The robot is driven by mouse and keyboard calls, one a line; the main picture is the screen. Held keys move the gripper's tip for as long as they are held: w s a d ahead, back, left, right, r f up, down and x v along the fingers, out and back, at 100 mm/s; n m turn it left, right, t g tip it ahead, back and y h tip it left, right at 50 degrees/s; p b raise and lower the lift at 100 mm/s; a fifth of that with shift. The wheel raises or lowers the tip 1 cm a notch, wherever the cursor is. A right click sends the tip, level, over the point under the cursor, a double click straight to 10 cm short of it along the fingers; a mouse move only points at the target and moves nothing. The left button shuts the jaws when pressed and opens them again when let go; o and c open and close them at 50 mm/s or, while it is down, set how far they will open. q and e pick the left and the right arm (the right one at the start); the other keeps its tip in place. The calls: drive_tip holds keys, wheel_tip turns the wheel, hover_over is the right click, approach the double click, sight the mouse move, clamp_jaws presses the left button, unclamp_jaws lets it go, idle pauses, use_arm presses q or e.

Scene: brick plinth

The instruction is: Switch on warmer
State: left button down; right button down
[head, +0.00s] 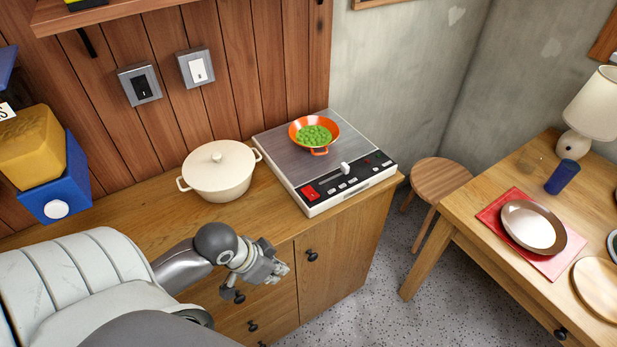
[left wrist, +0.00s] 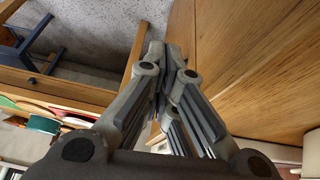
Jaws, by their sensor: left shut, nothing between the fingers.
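The warmer (head: 271,148) is a flat silver hotplate on the wooden cabinet top. Its black front panel has a red rocker switch (head: 310,192), small buttons and a white knob (head: 345,168). An orange pan (head: 299,138) with green peas (head: 314,135) sits on the plate. My left gripper (head: 281,269) is shut and empty, in front of the cabinet, apart from the warmer and to its lower left in the head view. In the left wrist view its fingers (left wrist: 158,50) meet near wood surfaces. The warmer is not visible there. My right gripper is out of view.
A cream lidded pot (head: 218,172) stands left of the warmer. Two wall switches, one black (head: 142,85) and one white (head: 197,69), are above it. A blue box (head: 59,190) is at the left. A stool (head: 440,178) and a wooden table (head: 475,215) with plates stand right.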

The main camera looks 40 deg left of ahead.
use_arm(q)
drive_tip(key=shift+t+h, duration=0.6)
drive_tip(key=shift+t, duration=0.1)
drive_tip(key=w+a+r, duration=0.4)
drive_tip(key=r, duration=0.1)
drive_tip(key=w+a+r, duration=0.2)
drive_tip(key=w+r, duration=0.1)
drive_tip(key=shift+w+a+r, duration=0.1)
drive_tip(key=w+a+r+t+h, duration=0.1)
drive_tip(key=w+a+r+t, duration=0.1)
drive_tip(key=w+r, duration=0.5)
wheel_tip(320, 180, up, 4)
drive_tip(key=shift+f, duration=0.15)
drive_tip(key=shift+w+a, duration=0.1)
